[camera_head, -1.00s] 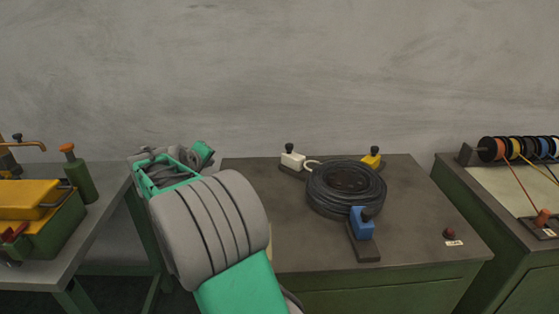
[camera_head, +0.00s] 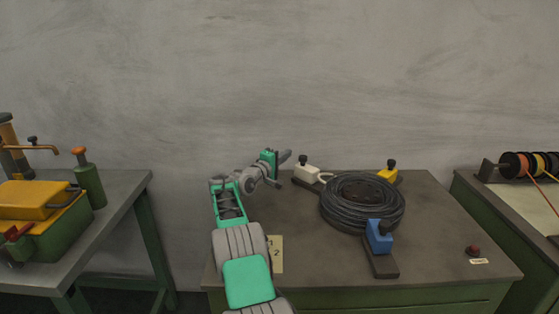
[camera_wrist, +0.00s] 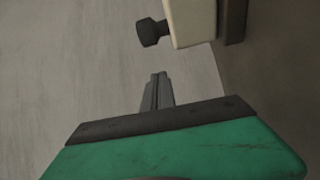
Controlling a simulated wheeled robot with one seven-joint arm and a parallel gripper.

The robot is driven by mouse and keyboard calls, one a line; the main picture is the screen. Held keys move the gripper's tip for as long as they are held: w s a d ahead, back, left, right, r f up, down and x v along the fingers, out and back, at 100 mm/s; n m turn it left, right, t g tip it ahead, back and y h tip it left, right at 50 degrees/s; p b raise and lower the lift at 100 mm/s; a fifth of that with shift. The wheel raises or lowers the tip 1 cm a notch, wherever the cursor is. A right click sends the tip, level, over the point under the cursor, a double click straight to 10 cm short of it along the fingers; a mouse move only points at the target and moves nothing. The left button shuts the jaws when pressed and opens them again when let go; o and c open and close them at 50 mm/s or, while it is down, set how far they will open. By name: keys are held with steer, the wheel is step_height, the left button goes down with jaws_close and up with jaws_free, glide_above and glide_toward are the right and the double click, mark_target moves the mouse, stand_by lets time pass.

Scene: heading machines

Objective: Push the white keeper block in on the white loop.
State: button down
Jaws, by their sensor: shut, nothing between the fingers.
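The white keeper block (camera_head: 307,172) with a dark knob on top sits on a dark rail at the back left of the black coil (camera_head: 362,203). The white loop (camera_head: 325,178) shows as a small pale arc between the block and the coil. My gripper (camera_head: 286,155) is shut and empty, just left of and behind the white block, apart from it. In the wrist view the shut fingers (camera_wrist: 158,88) point up, with the white block (camera_wrist: 194,22) and its knob ahead, above and to the right. A gap shows between fingertips and block.
A yellow block (camera_head: 388,175) stands behind the coil and a blue block (camera_head: 379,237) in front. A red button (camera_head: 473,251) is at the bench's right. A left table holds a green bottle (camera_head: 88,181) and a yellow-topped box (camera_head: 38,200). Wire spools (camera_head: 516,164) stand far right.

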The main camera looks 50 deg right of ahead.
mark_target(294, 177)
steer(key=shift+s+d+f, duration=0.1)
steer(key=shift+s+d, duration=0.1)
steer(key=shift+s, duration=1.7)
